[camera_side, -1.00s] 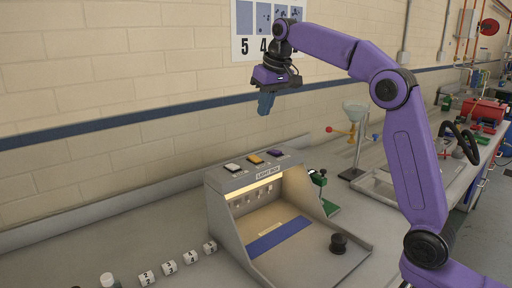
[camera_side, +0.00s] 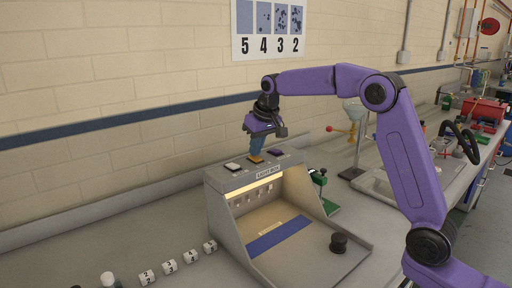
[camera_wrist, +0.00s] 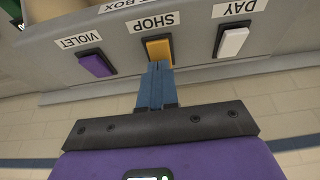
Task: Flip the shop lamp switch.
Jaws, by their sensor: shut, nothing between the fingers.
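The shop lamp switch (camera_wrist: 158,50) is an orange-yellow rocker under the label SHOP in the wrist view. It sits on top of the grey light box (camera_side: 222,184), between two other switches. My gripper (camera_wrist: 156,66) is shut and empty, its blue fingers together. The fingertips are right at the near edge of the orange switch; I cannot tell whether they touch it. In the side view my gripper (camera_side: 256,156) points down over the switch and partly covers it. The orange switch (camera_side: 255,159) shows just below the fingertips.
The white DAY switch (camera_wrist: 231,42) and the purple VIOLET switch (camera_wrist: 96,65) flank the orange one closely. A funnel stand (camera_side: 357,150) and a green device (camera_side: 320,190) are to the right of the box. Numbered white cubes (camera_side: 170,267) lie at the front left.

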